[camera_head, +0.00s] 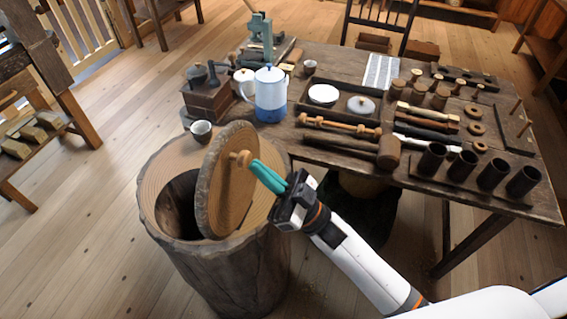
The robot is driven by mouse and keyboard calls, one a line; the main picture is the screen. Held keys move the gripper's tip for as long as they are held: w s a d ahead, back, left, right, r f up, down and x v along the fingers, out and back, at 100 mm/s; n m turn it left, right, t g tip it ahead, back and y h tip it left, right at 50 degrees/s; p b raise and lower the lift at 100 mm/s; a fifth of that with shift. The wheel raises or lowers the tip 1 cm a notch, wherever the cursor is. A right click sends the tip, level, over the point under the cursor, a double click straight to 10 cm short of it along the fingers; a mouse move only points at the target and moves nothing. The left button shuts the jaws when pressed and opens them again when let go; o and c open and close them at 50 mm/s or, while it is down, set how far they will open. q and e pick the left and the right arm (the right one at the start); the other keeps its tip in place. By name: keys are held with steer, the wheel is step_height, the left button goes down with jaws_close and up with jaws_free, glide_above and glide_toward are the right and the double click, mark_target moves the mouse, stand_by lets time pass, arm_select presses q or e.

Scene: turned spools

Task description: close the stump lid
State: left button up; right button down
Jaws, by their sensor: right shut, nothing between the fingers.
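The hollow tree stump (222,275) stands at the left front of the table, with its dark opening (178,205) partly uncovered. Its round wooden lid (223,195) stands tilted up on edge over the opening, bark rim around it. A turned wooden knob (240,159) sticks out of the lid's face toward the right. My right gripper (268,178), with teal fingers, is shut and empty beside the lid. Its fingertips are close to the knob; I cannot tell whether they touch it or the lid. My left gripper is not in view.
The floor left of the stump is clear.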

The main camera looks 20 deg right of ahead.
mark_target(237, 157)
steer(key=w+a+p, duration=0.1)
steer(key=w+a+r+g+h+p, duration=0.1)
steer(key=p, duration=0.1)
steer(key=a+r+g+h+p, duration=0.1)
steer(key=a+p, duration=0.1)
steer(key=shift+w+r, duration=0.1)
steer(key=shift+w, duration=0.3)
arm_select(q)
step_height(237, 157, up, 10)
steer(key=p, duration=0.3)
arm_select(e)
steer(key=w+a, duration=0.1)
steer(key=a+g+h, duration=0.1)
steer(key=w+a+f+h, duration=0.1)
steer(key=a, duration=0.1)
steer(key=shift+w, duration=0.3)
arm_select(q)
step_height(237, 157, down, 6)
steer(key=b, duration=0.6)
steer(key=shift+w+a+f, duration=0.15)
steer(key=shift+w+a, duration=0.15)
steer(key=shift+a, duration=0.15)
arm_select(e)
steer(key=w+a+f+g+h, duration=0.2)
steer(key=w+a+f, duration=0.6)
steer(key=a+f, duration=0.4)
steer(key=shift+w+a+f+h, duration=0.2)
steer(key=shift+f+h, duration=0.1)
steer(key=shift+f, duration=0.15)
steer(key=shift+r, duration=0.15)
